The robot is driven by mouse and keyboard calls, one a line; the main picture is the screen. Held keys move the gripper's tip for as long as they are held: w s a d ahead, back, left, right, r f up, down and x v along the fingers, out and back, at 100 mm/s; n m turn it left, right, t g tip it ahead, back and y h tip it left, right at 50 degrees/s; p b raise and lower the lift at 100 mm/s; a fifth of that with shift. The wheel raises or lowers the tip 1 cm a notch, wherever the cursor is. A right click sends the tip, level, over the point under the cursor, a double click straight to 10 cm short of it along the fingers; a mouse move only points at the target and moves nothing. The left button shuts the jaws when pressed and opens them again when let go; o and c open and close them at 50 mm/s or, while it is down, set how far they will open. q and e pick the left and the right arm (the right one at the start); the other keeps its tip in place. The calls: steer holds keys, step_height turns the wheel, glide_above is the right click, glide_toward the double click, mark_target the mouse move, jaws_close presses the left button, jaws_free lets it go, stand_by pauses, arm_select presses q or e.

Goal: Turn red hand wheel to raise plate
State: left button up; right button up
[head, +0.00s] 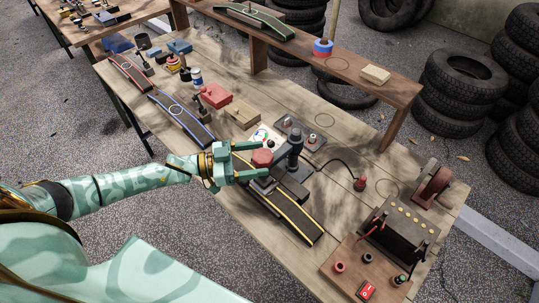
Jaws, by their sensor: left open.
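A red faceted hand wheel (262,158) sits on a dark device near the middle of the bench. My left gripper (259,161) reaches in from the left. Its two green fingers are open, one on the far side and one on the near side of the red wheel. I cannot tell whether they touch it. A dark flat plate (291,188) lies beside the wheel, near an upright dark cylinder (295,143). The gripper partly hides the device's left side. My right gripper is not in view.
A black ramp with yellow edges (298,220) runs toward the bench's front edge. A blue-edged ramp (180,118), red box (215,95) and wooden block (241,113) stand to the left. A dark machine (398,234) and red-switch board (345,262) are at right. A raised shelf (340,65) spans the back.

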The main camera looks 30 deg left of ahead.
mark_target(269, 152)
arm_select(q)
steer(key=shift+x, duration=1.95)
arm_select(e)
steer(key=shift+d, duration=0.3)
arm_select(q)
steer(key=c, duration=1)
steer(key=n+t+y+p, duration=0.1)
steer(key=p, duration=0.1)
steer(key=r+n+t+y+p, duration=0.1)
steer(key=n+t+y+p, duration=0.1)
steer(key=p, duration=0.1)
steer(key=shift+w, duration=0.1)
steer(key=shift+w+a+f+n+t+y+p, duration=0.15)
steer(key=shift+n+t+y+p, duration=0.2)
steer(key=shift+n+t+y, duration=0.3)
steer(key=shift+a+f+n+t+y, duration=0.1)
steer(key=shift+f+n+t+y, duration=0.2)
steer(key=shift+y, duration=0.35)
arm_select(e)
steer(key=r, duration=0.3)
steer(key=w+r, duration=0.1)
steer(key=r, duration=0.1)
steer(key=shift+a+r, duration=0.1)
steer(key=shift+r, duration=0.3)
